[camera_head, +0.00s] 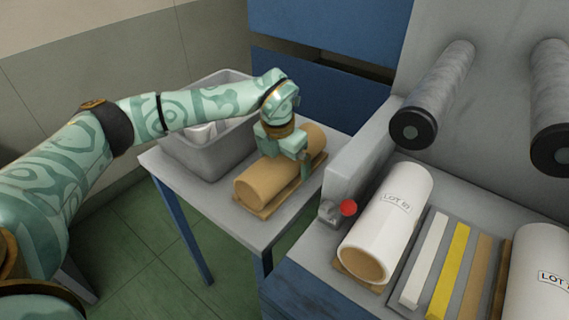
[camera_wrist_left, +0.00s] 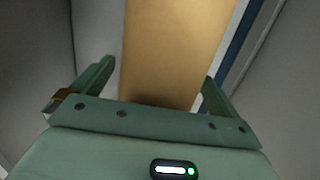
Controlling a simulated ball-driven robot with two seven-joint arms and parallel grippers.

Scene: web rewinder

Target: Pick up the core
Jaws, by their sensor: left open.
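The core is a brown cardboard-coloured cylinder (camera_head: 258,185) lying on its side on a wooden cradle (camera_head: 262,210) on a small grey table. In the left wrist view the core (camera_wrist_left: 172,50) runs up the middle between the two fingers. My left gripper (camera_head: 302,158) is over the core, pointing down, with one finger seen at the core's near right side. In the left wrist view my left gripper (camera_wrist_left: 155,85) is open, with a finger on each side of the core. I cannot tell whether the fingers touch it. My right gripper is not in view.
A grey bin (camera_head: 190,150) stands on the table (camera_head: 215,200) behind the core. To the right, a white roll marked LOT (camera_head: 385,225), a red knob (camera_head: 348,208) and coloured strips (camera_head: 450,265) sit by the machine. Two grey rollers (camera_head: 440,85) project above.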

